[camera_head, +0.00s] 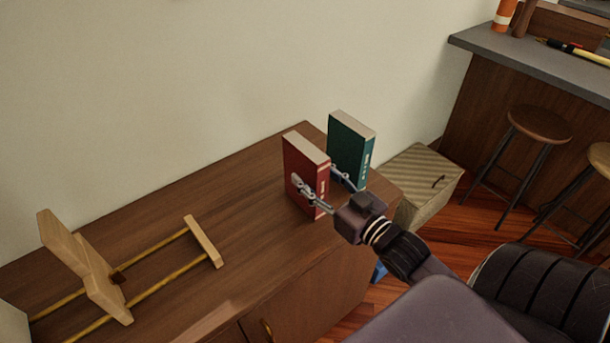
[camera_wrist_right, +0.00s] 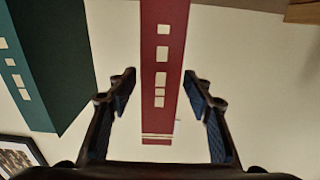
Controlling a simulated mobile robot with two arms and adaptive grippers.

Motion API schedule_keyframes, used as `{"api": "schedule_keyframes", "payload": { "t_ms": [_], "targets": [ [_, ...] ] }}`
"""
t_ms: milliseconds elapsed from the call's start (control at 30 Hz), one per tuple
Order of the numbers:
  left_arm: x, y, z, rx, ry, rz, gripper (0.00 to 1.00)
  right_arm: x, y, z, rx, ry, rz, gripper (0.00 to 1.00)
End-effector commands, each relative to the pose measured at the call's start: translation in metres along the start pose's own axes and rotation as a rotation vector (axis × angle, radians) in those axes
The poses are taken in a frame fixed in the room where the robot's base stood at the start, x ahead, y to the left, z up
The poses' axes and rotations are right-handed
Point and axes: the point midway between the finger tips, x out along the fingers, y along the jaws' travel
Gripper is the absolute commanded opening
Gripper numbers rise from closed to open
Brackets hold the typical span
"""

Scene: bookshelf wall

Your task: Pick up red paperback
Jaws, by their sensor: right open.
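The red paperback (camera_head: 306,172) stands upright on the wooden cabinet top, with its cover and pale top edge showing in the head view. Its spine, with pale squares, also shows in the right wrist view (camera_wrist_right: 163,70). My right gripper (camera_head: 312,184) is open, with one finger on each side of the red book. In the right wrist view the fingers (camera_wrist_right: 160,85) flank the spine with a gap on both sides, and no grip shows. My left gripper is in neither view.
A green book (camera_head: 350,150) stands upright just behind and right of the red one. A wooden rack with two rails (camera_head: 150,270) lies on the left of the cabinet top (camera_head: 240,190). A box (camera_head: 430,180), stools (camera_head: 540,123) and a counter (camera_head: 530,55) are to the right.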

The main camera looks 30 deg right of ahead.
Motion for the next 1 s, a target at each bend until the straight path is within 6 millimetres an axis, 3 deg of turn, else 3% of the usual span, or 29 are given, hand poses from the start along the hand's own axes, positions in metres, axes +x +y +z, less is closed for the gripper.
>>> {"api": "schedule_keyframes", "payload": {
  "t_ms": [200,567,1000],
  "targets": [
    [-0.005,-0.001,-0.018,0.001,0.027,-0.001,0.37,0.026,0.0,-0.001,-0.001,0.001,0.0,0.46],
    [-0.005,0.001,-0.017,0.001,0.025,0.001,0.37,0.032,0.0,0.001,-0.001,-0.001,-0.001,0.46],
    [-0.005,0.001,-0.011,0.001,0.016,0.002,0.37,0.032,0.0,0.001,-0.001,-0.001,-0.001,0.0]
  ]
}}
